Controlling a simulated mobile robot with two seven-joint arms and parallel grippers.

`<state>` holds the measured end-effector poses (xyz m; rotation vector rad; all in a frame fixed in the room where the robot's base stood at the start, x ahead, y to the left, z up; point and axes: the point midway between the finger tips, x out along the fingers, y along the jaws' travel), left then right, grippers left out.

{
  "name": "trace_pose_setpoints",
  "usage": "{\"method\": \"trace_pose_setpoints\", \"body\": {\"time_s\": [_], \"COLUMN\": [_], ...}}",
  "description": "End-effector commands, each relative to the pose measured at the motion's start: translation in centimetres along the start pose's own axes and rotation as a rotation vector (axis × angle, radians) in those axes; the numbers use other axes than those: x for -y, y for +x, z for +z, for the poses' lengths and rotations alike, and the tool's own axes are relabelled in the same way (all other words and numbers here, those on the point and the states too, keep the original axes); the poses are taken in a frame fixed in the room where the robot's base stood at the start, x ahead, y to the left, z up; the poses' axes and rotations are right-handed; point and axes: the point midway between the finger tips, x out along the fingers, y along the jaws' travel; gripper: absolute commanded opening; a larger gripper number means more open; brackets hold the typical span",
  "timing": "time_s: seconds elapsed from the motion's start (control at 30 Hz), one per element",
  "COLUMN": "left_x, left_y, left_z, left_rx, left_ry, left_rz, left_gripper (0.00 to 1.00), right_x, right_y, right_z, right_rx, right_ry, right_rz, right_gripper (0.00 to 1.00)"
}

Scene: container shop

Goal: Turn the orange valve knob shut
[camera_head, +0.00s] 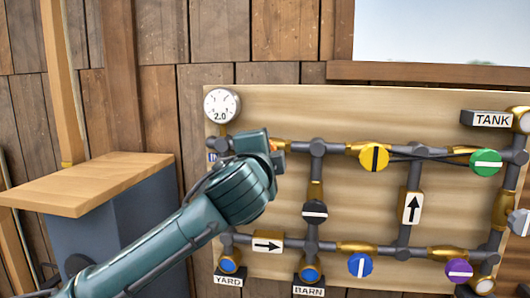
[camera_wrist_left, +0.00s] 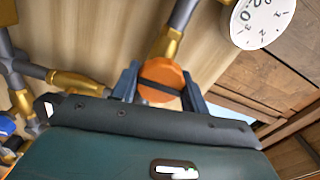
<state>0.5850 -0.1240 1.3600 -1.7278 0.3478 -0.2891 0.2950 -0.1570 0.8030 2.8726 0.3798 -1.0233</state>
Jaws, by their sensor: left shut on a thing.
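The orange valve knob (camera_wrist_left: 162,75) is a round knob with a dark stripe, between the two fingers of my left gripper (camera_wrist_left: 160,88) in the left wrist view. The fingers are closed on its sides. The stripe lies roughly across the line of the gold pipe fitting (camera_wrist_left: 168,45) behind it. In the head view my left gripper (camera_head: 268,147) is at the upper left of the pipe board, and its wrist hides most of the orange knob; only a small orange patch shows. My right gripper is not in view.
The wooden pipe board (camera_head: 350,105) carries a yellow knob (camera_head: 374,157), green knob (camera_head: 486,162), black knob (camera_head: 315,211), blue knob (camera_head: 360,265) and purple knob (camera_head: 459,271). A round gauge (camera_head: 221,105) marked 2.0 sits above my gripper. A wood-topped cabinet (camera_head: 90,183) stands left.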

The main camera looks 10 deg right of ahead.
Motion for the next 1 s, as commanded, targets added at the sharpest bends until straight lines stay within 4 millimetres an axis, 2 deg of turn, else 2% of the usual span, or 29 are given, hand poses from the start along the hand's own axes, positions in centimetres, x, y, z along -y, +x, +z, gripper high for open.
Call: {"method": "trace_pose_setpoints", "body": {"time_s": [0.27, 0.3, 0.53, 0.83, 1.0], "left_x": [0.1, 0.1, 0.0, -0.1, -0.2], "left_y": [0.0, 0.0, 0.0, -0.3, -2.2], "left_z": [0.0, 0.0, 0.0, 0.0, 0.0], "left_rx": [0.001, 0.001, 0.001, 0.0, -0.002], "left_ry": [0.006, 0.006, 0.003, 0.002, 0.002], "left_rz": [-0.002, -0.002, -0.001, -0.001, -0.002], "left_gripper": [0.22, 0.48, 0.66, 0.66, 0.66], "right_x": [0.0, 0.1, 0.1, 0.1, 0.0], "right_y": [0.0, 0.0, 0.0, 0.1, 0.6], "right_z": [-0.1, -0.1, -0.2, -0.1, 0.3], "right_rx": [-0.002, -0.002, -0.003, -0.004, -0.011], "right_ry": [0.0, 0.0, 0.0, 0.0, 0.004], "right_rz": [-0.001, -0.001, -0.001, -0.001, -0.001], "right_gripper": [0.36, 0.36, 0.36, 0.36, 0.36]}}
